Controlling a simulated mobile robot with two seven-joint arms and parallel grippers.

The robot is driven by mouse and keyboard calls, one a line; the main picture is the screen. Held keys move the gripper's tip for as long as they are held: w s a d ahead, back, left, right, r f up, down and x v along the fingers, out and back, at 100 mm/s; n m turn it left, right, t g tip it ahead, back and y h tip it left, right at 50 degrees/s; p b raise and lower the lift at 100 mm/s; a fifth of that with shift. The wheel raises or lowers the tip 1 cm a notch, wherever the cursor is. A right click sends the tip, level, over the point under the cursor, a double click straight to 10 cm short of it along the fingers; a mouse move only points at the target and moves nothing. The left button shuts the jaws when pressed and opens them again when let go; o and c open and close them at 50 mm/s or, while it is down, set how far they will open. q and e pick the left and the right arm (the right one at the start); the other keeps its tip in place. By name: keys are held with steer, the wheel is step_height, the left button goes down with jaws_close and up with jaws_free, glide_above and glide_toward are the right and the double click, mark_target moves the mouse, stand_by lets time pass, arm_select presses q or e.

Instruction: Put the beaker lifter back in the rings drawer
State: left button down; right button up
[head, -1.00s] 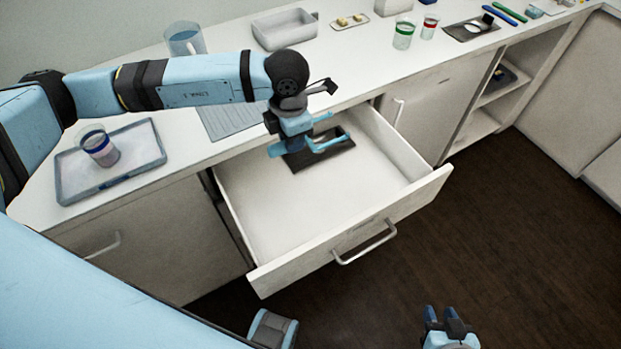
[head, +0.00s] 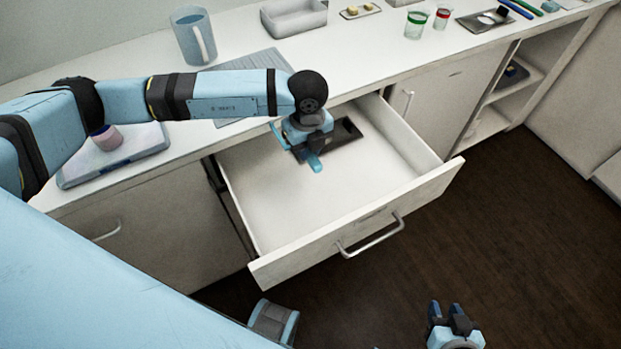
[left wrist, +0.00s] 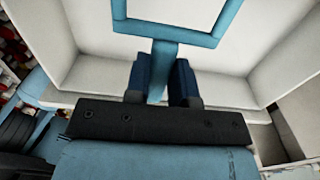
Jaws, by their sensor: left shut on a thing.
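My left gripper (head: 303,140) is shut on the blue beaker lifter (head: 314,162), above the inside of the open drawer (head: 290,200). In the left wrist view the lifter's blue stem (left wrist: 165,52) runs between the two dark fingers (left wrist: 161,72) and widens into a square frame. White drawer walls show around it. In the head view the gripper and wrist hide much of the lifter. I cannot tell whether it touches the drawer floor. My right gripper (head: 447,312) is empty and low over the dark floor, its fingers apart.
A dark tray (head: 347,131) lies in the back of the drawer. The drawer front with its handle (head: 370,238) sticks out from the counter. A tray with a cup (head: 107,138), a blue pitcher (head: 195,38) and a grey bin (head: 293,18) stand on the counter.

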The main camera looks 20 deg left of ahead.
arm_select(q)
glide_above(308, 192)
step_height(308, 192, down, 11)
steer(key=shift+f, duration=2.35)
steer(key=shift+f, duration=0.1)
steer(key=c, duration=1)
jaws_free()
step_height(308, 192, up, 12)
steer(key=shift+r, duration=0.15)
